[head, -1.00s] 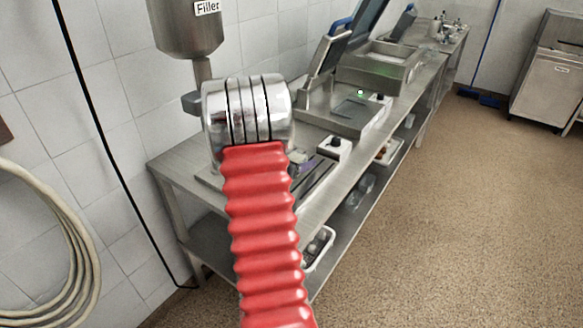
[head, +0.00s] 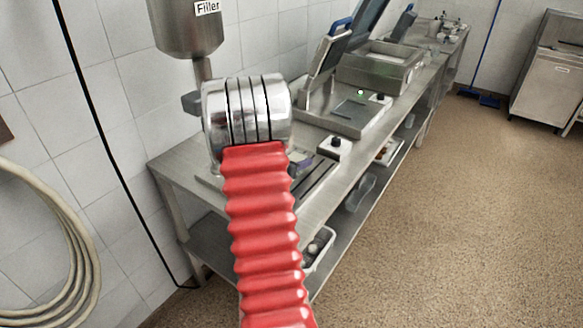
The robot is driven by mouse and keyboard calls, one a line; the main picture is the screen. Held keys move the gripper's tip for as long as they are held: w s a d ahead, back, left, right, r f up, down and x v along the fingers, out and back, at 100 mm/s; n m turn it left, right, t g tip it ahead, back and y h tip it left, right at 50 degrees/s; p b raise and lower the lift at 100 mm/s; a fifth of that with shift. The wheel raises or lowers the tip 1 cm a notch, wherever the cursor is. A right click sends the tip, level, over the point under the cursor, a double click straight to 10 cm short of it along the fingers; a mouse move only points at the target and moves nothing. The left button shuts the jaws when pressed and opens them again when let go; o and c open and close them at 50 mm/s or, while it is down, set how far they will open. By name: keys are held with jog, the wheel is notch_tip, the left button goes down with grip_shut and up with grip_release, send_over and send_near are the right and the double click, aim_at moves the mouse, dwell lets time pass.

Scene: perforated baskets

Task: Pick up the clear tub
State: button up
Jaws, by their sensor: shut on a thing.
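A clear, see-through tub-like shape (head: 360,193) shows on the lower shelf of the steel bench, right of my red ribbed arm. It is small, and I cannot tell whether it is one tub or several together. A smaller clear piece (head: 409,121) shows farther along under the bench. My arm's red sleeve and chrome joint fill the middle of the view. My gripper is not visible, so what it holds is hidden too.
The steel bench (head: 322,212) runs along the tiled wall, with a filler (head: 187,28) and open-lidded machines (head: 378,72) on or above it. A white basket (head: 320,250) and a white tray (head: 388,152) sit below its top.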

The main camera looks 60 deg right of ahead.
jog(key=c, duration=0.3)
jog(key=shift+r, duration=0.1)
jog(key=shift+r, duration=1.75)
jog(key=w+a, duration=0.1)
jog(key=a, duration=0.5)
jog(key=w+a, duration=0.1)
jog(key=a, duration=1)
jog(key=shift+w+a+f, duration=0.1)
jog(key=shift+w+a, duration=0.3)
